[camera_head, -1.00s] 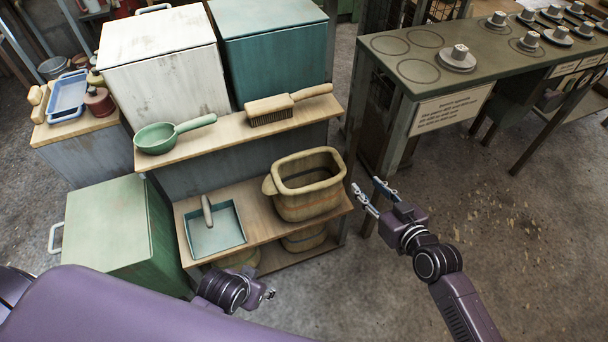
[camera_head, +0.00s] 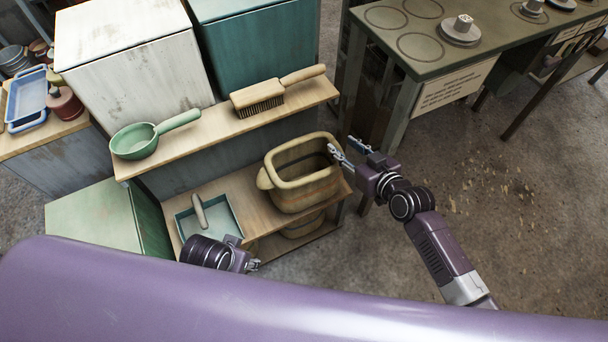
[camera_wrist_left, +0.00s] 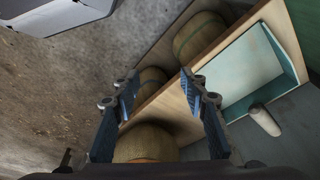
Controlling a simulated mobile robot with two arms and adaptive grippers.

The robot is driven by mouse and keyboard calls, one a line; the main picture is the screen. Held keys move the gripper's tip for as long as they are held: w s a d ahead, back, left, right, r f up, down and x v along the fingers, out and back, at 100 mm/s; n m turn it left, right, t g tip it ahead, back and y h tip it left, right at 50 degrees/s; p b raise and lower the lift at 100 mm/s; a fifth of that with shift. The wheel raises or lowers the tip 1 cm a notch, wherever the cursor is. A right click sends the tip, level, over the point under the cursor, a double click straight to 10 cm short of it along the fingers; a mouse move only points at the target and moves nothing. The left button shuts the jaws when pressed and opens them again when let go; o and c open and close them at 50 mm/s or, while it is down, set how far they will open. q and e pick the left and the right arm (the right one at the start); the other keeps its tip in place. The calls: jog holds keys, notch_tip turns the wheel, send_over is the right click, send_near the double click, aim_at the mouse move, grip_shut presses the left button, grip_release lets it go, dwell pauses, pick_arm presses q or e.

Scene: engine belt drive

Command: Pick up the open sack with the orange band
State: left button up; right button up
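The open sack (camera_head: 300,190) is beige with a wide, dark mouth and faint bands. It stands upright on the right part of the lower shelf. My right gripper (camera_head: 341,145) is open at the sack's right rim; I cannot tell whether it touches. My left gripper (camera_head: 256,266) is low in front of the shelf, left of the sack, its fingers hard to see there. In the left wrist view my left gripper (camera_wrist_left: 158,88) is open and empty. A sack (camera_wrist_left: 148,143) with a bit of orange shows beyond its fingers, partly hidden by my wrist.
A teal dustpan (camera_head: 188,226) lies left of the sack. Other sacks (camera_head: 302,228) stand below the lower shelf (camera_head: 250,208). A brush (camera_head: 262,95) and a green ladle (camera_head: 136,142) lie on the upper shelf.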

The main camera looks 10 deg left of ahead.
aim_at(336, 143)
jog(key=x, duration=0.2)
jog(key=b+x, duration=0.1)
jog(key=shift+w+a+f, duration=0.15)
jog(key=shift+a+f, duration=0.15)
jog(key=shift+f, duration=0.1)
pick_arm(q)
jog(key=shift+w+v, duration=0.2)
jog(key=shift+v, duration=0.75)
jog(key=shift+w+v, duration=0.2)
jog(key=shift+v, duration=0.7)
jog(key=shift+w+v, duration=0.15)
jog(key=shift+v, duration=0.8)
pick_arm(e)
jog(key=shift+w+a+f, duration=0.15)
jog(key=shift+w+a, duration=0.05)
jog(key=shift+w, duration=0.15)
pick_arm(q)
jog(key=shift+r, duration=0.15)
pick_arm(e)
grip_shut()
